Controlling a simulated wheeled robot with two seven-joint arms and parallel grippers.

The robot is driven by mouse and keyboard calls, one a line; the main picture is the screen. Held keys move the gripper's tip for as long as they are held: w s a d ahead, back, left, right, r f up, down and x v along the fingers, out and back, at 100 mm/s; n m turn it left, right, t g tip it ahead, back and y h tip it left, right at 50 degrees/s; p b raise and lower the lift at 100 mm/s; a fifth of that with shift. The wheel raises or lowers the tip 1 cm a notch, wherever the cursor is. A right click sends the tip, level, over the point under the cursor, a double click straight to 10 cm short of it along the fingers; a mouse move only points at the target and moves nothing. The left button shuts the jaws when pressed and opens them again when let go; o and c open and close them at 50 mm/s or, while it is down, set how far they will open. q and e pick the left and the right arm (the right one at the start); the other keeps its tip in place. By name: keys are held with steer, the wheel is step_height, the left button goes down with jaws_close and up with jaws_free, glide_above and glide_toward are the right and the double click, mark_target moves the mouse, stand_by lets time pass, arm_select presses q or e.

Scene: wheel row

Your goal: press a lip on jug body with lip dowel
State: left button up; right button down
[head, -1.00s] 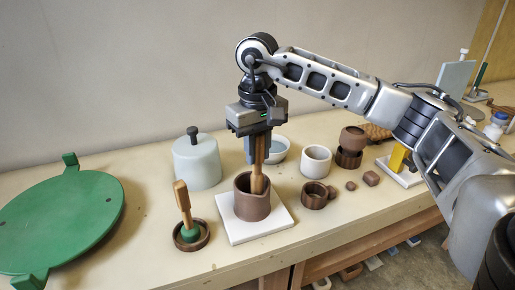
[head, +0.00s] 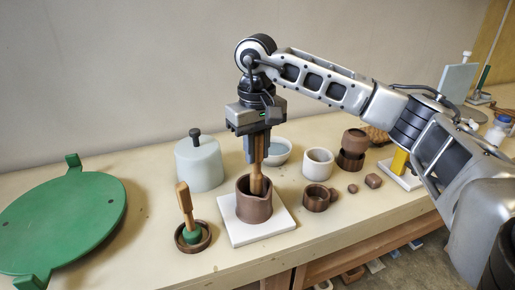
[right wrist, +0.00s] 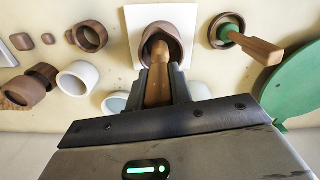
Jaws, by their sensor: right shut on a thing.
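The brown jug body (head: 253,208) stands upright on a white square board (head: 283,222). Its rim now looks drawn out to a small lip at the right front in the head view. My right gripper (head: 257,158) is above the jug, pointing down and shut on a wooden dowel (head: 257,178). The dowel's lower end is inside the jug and hidden by its wall. In the right wrist view the dowel (right wrist: 158,88) runs between the fingers into the jug mouth (right wrist: 160,38). My left gripper is not in view.
A green-ended wooden tool (head: 185,205) stands in a brown dish (head: 205,238) left of the board. A green disc (head: 60,222), a pale lidded pot (head: 199,165), a white cup (head: 318,163) and a brown mug (head: 316,198) stand around. The front table edge is near the board.

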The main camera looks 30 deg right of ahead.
mark_target(257, 133)
steer(key=shift+r+p, duration=2.55)
steer(key=shift+r, duration=1)
steer(key=shift+f, duration=0.1)
